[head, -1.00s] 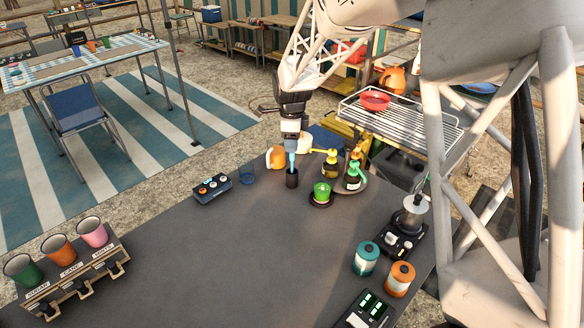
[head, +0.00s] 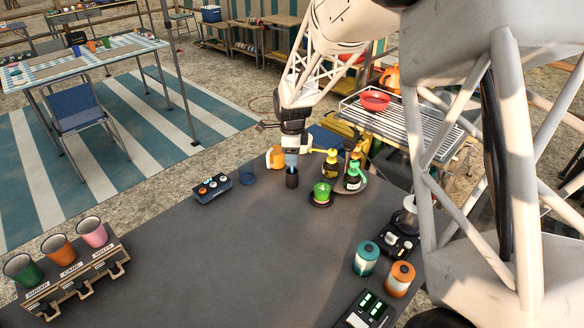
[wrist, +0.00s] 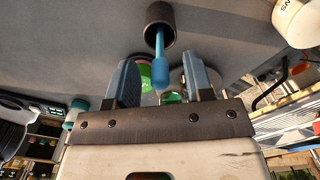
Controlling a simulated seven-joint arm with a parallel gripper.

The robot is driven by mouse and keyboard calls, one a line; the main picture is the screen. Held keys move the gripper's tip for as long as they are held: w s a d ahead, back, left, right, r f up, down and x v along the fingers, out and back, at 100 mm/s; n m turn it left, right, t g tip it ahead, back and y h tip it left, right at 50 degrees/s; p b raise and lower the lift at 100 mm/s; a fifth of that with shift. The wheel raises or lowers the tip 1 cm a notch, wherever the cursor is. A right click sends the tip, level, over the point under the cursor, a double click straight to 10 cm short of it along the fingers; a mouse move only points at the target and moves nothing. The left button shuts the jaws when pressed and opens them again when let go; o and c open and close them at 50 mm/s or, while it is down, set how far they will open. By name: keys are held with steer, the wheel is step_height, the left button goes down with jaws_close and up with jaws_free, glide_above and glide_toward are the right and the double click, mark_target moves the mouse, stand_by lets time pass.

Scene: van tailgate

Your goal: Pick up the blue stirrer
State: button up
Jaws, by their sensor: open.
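The blue stirrer (wrist: 160,68) stands in a dark cylindrical holder (head: 292,178) on the grey table; the holder also shows at the top of the wrist view (wrist: 160,22). In the wrist view the stirrer's wider end lies between my gripper's two blue fingers (wrist: 163,82), with clear space on both sides. My gripper (head: 291,160) is open and low, just above the holder in the head view. In the head view the fingers mostly hide the stirrer.
The table's middle is clear.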

mark_target(292, 169)
steer(key=shift+f, duration=1.15)
jaws_close()
